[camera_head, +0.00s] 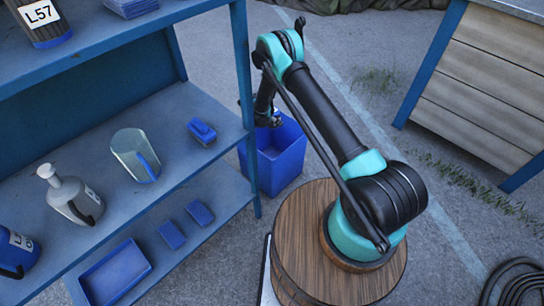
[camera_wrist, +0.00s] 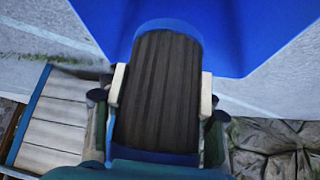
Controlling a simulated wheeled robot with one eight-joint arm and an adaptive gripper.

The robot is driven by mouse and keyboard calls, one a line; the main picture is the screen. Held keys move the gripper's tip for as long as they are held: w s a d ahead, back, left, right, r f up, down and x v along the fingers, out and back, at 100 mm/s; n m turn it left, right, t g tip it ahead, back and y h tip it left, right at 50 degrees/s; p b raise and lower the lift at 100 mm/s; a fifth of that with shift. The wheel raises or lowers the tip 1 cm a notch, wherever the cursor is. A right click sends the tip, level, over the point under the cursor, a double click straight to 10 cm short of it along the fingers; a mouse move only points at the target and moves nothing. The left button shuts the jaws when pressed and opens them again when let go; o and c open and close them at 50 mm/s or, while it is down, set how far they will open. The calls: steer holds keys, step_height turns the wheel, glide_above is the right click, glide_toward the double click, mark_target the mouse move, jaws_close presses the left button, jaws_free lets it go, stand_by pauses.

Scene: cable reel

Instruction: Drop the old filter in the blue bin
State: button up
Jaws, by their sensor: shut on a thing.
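The old filter (camera_wrist: 158,90) is a dark ribbed cylinder with blue end caps. In the wrist view it lies between the two pale finger pads of my gripper (camera_wrist: 162,92), which is shut on it. The blue bin (camera_head: 278,170) stands on the ground just right of the shelf unit in the head view. Its blue wall (camera_wrist: 265,30) fills the top of the wrist view, behind the far end of the filter. In the head view my gripper (camera_head: 268,117) is at the bin's back rim, small and partly hidden by the shelf post. I cannot tell its exact height over the bin.
The blue shelf unit (camera_head: 225,192) stands close left of the bin. A wooden crate (camera_head: 490,85) stands right.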

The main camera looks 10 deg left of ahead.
mark_target(274, 110)
steer(key=shift+f, duration=2.3)
steer(key=o, duration=1.6)
steer(key=shift+c, duration=0.2)
step_height(274, 110, up, 10)
